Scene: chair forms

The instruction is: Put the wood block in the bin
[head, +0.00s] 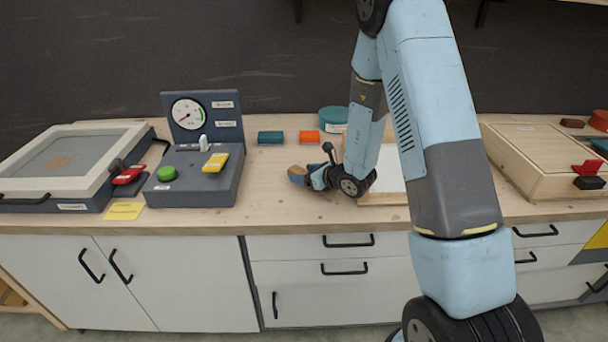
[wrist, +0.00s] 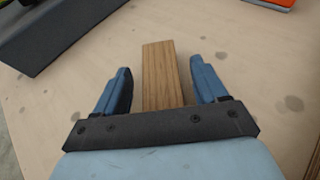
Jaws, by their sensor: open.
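The wood block (wrist: 163,72) is a brown, grained bar lying on the light wooden bench top. In the wrist view it lies between the two blue fingers of my gripper (wrist: 163,88), with a gap on each side. My gripper is open, and the block's near end is hidden behind its dark bar. In the head view my gripper (head: 305,176) is low over the bench, right of the gauge box, and a small brown part of the block (head: 298,170) shows at its fingers. I cannot make out a bin for certain in either view.
The grey gauge box (head: 200,180) stands left of my gripper. A white board with a wooden edge (head: 385,198) is to the right, partly behind my arm. A wooden box (head: 530,160) is farther right.

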